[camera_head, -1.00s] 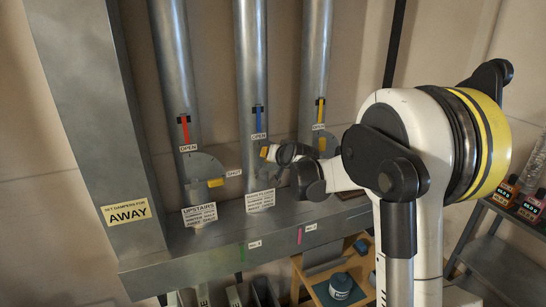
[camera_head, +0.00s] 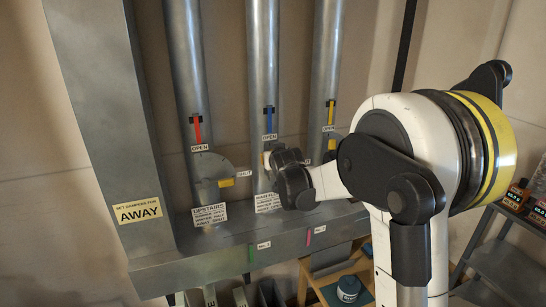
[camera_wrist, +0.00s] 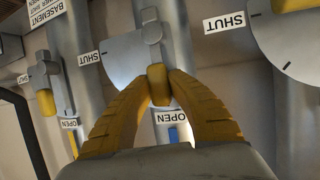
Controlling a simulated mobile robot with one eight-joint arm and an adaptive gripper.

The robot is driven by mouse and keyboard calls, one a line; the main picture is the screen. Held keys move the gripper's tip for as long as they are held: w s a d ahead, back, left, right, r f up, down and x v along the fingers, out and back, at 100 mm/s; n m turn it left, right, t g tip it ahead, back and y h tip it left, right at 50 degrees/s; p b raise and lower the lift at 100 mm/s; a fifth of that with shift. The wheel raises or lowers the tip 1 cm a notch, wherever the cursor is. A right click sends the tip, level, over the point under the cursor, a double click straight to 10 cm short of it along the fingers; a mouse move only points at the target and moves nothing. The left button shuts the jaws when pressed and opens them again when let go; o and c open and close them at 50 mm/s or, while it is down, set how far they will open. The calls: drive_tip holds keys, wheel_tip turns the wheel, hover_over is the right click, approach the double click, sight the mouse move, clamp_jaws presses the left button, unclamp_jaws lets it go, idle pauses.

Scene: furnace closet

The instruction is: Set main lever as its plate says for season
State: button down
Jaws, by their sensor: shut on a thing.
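The main lever (camera_wrist: 151,40) sits on the grey dial of the middle pipe, the one with a blue strip. Its yellow tip (camera_wrist: 158,85) is between the fingertips of my gripper (camera_wrist: 158,97), which is shut on it. The lever points towards its OPEN label (camera_wrist: 175,117), away from the SHUT label (camera_wrist: 88,58). In the head view my gripper (camera_head: 267,160) is at the middle pipe and partly hides the lever. The main floor plate (camera_head: 268,202) is below; its small lines are hard to read. A yellow sign (camera_head: 137,211) reads "SET DAMPERS FOR AWAY".
The upstairs lever (camera_head: 226,182) on the left pipe points right, near SHUT. The basement lever (camera_wrist: 47,102) on the neighbouring pipe points towards OPEN. A grey duct (camera_head: 200,242) runs below the plates. A wooden table and a shelf (camera_head: 490,265) stand at lower right.

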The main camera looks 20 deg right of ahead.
drive_tip(key=shift+f, duration=0.1)
drive_tip(key=c, duration=1.3)
unclamp_jaws()
drive_tip(key=shift+o, duration=0.2)
drive_tip(key=v, duration=1.2)
